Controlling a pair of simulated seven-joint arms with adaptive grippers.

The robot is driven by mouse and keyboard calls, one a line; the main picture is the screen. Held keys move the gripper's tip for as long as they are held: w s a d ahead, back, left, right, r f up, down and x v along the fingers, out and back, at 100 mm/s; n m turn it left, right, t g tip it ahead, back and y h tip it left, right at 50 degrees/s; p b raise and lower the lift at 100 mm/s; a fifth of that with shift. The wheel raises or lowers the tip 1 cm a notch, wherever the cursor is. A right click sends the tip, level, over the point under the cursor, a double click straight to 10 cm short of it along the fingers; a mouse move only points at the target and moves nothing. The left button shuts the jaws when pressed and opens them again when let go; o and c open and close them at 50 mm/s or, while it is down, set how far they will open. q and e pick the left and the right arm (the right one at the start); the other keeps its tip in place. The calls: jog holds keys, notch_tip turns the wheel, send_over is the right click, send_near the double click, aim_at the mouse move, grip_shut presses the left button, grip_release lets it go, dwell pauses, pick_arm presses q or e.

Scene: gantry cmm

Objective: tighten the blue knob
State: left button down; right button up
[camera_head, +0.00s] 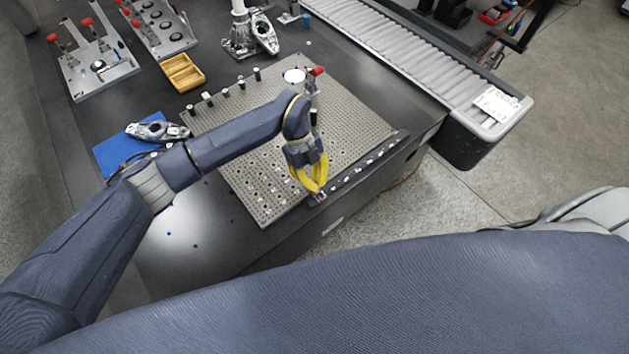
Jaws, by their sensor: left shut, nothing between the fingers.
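My left gripper (318,194) has yellow fingers that are shut with nothing between them. It points down over the front right edge of the perforated fixture plate (345,125), by the strip of small fittings along that edge. I cannot make out a blue knob for certain; it may be hidden behind the gripper or too small to tell. My left forearm crosses the plate and hides part of it. My right gripper is not in view.
A red-tipped clamp (317,72) stands on the plate behind my wrist. A metal part (158,130) lies on a blue mat (112,156) at left. A yellow tray (183,73) and clamp fixtures (98,66) stand farther back. A roller conveyor (400,50) runs along the right.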

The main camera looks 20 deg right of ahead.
pick_arm(q)
jog(key=shift+s+d, duration=0.2)
jog(key=shift+s, duration=0.3)
jog(key=c, duration=1.8)
grip_release()
jog(key=shift+c, duration=0.2)
jog(key=o, duration=0.6)
jog(key=shift+w+a, duration=0.1)
jog(key=shift+w, duration=0.15)
jog(key=shift+o, duration=0.2)
jog(key=v, duration=1.2)
jog(key=shift+o, duration=0.2)
jog(key=shift+w, duration=0.1)
